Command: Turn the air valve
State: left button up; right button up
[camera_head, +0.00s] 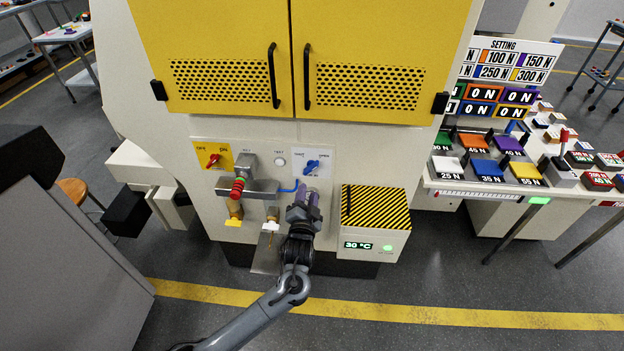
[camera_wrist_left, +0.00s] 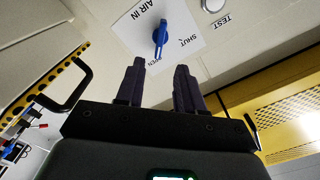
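The air valve is a blue lever (camera_head: 312,166) on a white plate on the machine's front. In the left wrist view the blue lever (camera_wrist_left: 160,38) sits beside the printed words AIR IN, SHUT and OPEN. One end of it lies near OPEN; I cannot tell its exact setting. My left gripper (camera_head: 308,197) is just below the plate in the head view, fingers pointing up toward the machine. In the left wrist view its two dark fingers (camera_wrist_left: 158,76) are apart with nothing between them, and the lever lies beyond their tips, apart from them. My right gripper is not in view.
Left of the valve are a red switch (camera_head: 213,160) on a yellow plate, a red-handled fitting (camera_head: 238,187) and a white TEST button (camera_head: 280,161). A striped box (camera_head: 374,208) juts out at right. Yellow doors (camera_head: 366,60) with black handles are above.

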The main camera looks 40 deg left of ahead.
aim_at(311, 171)
pick_arm(q)
jog(key=b+x, duration=0.2)
jog(key=x, duration=0.8)
jog(key=shift+w+a+b, duration=0.1)
jog(key=shift+b, duration=0.3)
grip_shut()
